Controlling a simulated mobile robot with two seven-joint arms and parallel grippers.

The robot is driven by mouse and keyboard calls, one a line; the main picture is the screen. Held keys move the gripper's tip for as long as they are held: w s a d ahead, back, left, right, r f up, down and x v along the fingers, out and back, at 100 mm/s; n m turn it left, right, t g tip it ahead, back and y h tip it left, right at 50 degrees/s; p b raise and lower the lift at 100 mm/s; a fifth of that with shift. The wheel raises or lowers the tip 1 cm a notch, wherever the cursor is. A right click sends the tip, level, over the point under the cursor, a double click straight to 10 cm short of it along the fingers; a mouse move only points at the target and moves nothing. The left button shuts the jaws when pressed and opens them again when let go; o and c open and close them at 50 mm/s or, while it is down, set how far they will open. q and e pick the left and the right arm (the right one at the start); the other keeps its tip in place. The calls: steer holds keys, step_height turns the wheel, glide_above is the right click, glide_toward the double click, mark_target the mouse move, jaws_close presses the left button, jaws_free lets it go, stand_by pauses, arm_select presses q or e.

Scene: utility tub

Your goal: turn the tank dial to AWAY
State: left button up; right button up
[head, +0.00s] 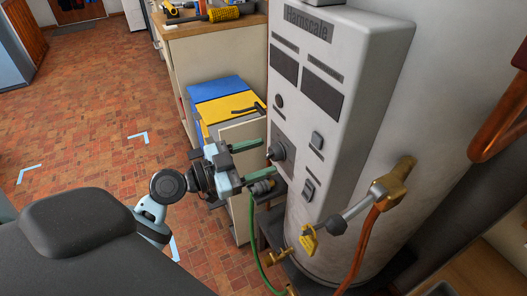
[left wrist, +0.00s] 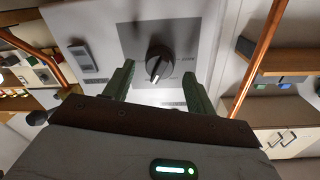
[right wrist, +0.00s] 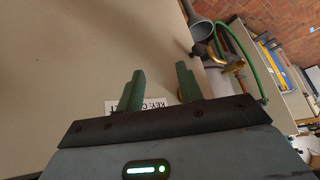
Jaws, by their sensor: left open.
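The tank dial (head: 277,152) is a dark round knob on a grey plate on the front of the white tank (head: 345,60). In the left wrist view the dial (left wrist: 159,62) shows a pale pointer line aimed down and slightly left. Small lettering sits to its right, too small to read. My left gripper (head: 268,158) is open, its green fingers pointing at the dial. In the left wrist view its fingertips (left wrist: 158,70) lie on either side of the dial, with no clear contact. My right gripper (right wrist: 160,78) shows only in its wrist view, fingers apart and empty.
A cabinet (head: 210,60) stands behind. Brick floor (head: 100,130) is clear at left.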

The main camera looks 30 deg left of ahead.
arm_select(q)
steer(key=shift+x, duration=0.8)
steer(key=shift+w, duration=0.15)
steer(key=shift+c, duration=0.2)
steer(key=c, duration=0.9)
steer(key=shift+c, duration=0.2)
